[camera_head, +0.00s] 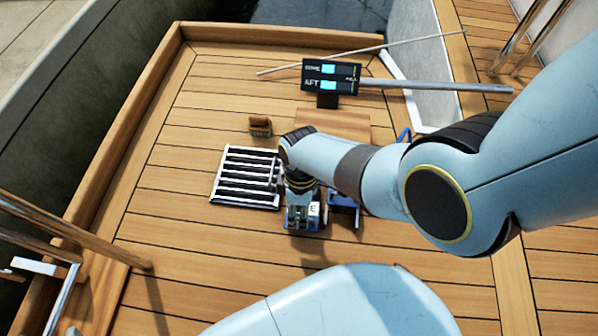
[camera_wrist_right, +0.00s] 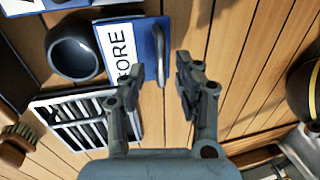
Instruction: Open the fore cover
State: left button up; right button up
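The fore cover (camera_wrist_right: 112,79) is a blue plate with a white label reading "ORE" in the right wrist view, cut off by the left finger. A grey bar handle (camera_wrist_right: 159,52) stands along its right side. My right gripper (camera_wrist_right: 158,82) is open, its fingers on either side of the handle's near end in the picture; I cannot tell whether they touch it. In the head view my right gripper (camera_head: 299,214) points down over the blue piece (camera_head: 318,227), hiding much of it. A second blue piece (camera_head: 343,200) lies just right. My left gripper is not in view.
A slatted grate (camera_head: 232,180) lies left of the gripper, with a small brown brush (camera_head: 260,125) beyond. A dark round cup (camera_wrist_right: 72,55) sits beside the label. A FORE/AFT display (camera_head: 330,77) and a grey bar (camera_head: 430,87) are farther back.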

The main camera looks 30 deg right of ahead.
jog(key=shift+r, duration=0.1)
notch_tip(320, 180, up, 12)
jog(key=w+d, duration=0.1)
jog(key=w, duration=0.1)
jog(key=shift+d+f, duration=0.15)
jog(key=shift+f, duration=0.1)
dwell(0.5)
